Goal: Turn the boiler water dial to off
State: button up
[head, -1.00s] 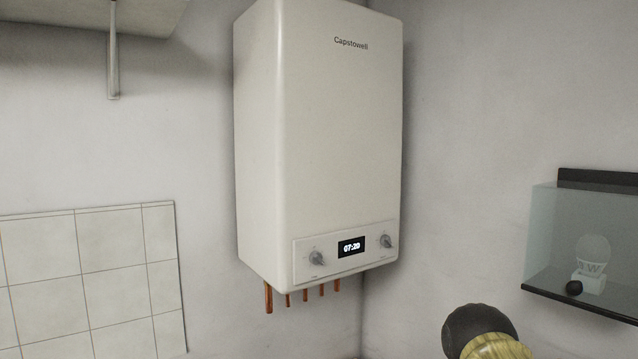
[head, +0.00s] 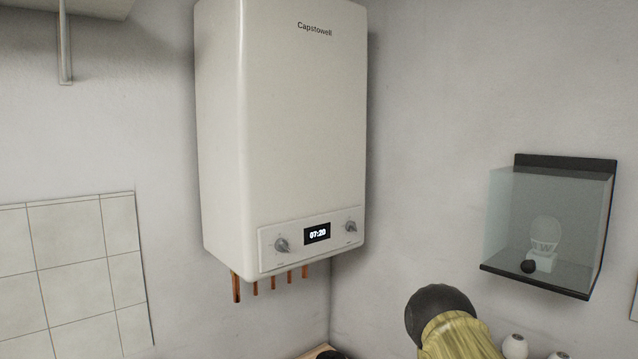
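The white wall boiler (head: 300,130) hangs at the room corner in the head view. Its lower front panel has a left dial (head: 281,246), a dark display (head: 317,233) reading 07:20, and a right dial (head: 351,227). Both dials are grey with a raised grip. The small markings around them are too small to read, so I cannot tell which is the water dial or where each one points. My gripper is not in view, and nothing touches either dial.
Copper pipes (head: 273,282) stick out below the boiler. A glass-fronted wall case (head: 560,215) hangs at the right. A rounded dark and yellow-green shape stands at bottom right, possibly part of my arm. The space before the panel is clear.

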aim_at(350, 225)
jog(key=k, duration=1.2)
jog(key=u, duration=0.6)
jog(key=i, duration=1.35)
jog(key=z, duration=0.65)
